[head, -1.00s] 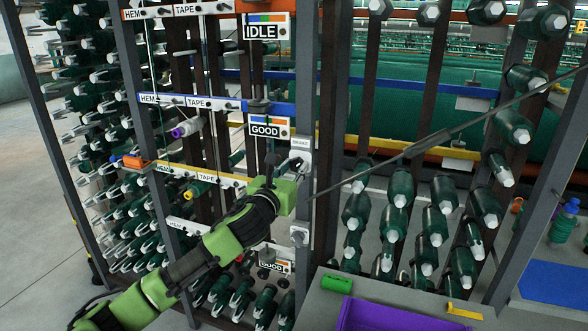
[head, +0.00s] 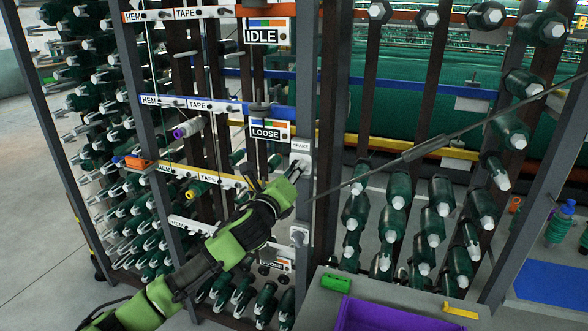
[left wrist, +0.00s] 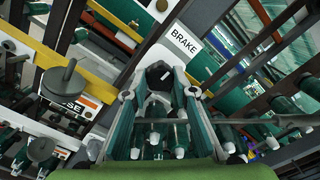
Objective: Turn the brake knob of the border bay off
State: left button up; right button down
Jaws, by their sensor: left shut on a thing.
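The white label reading BRAKE (head: 300,146) is on the grey post, and it also shows in the left wrist view (left wrist: 184,42). The dark brake knob (left wrist: 159,73) is just below that label, with a small white mark on its face. My left gripper (left wrist: 158,88) reaches up to the post and is shut on this knob, its fingers on either side. In the head view the fingers and arm partly hide the knob. A sign beside it reads LOOSE (head: 269,130). No label in view reads border. My right gripper is not in view.
Above is a sign reading IDLE (head: 262,33). A second grey knob (head: 299,236) sits lower on the post, near a partly hidden sign (head: 272,263). Bobbins fill the racks on both sides. A thin diagonal rod (head: 420,148) crosses right of the post. A purple bin (head: 395,316) is below.

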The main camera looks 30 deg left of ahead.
pick_arm(q)
jog(key=shift+f+n+p, duration=0.15)
jog(key=shift+n+p, duration=1.75)
jog(key=shift+n, duration=4.95)
jog(key=shift+f+n+p, duration=0.1)
jog(key=shift+n+p, duration=1.8)
jog(key=shift+n, duration=4.95)
jog(key=o, duration=1.1)
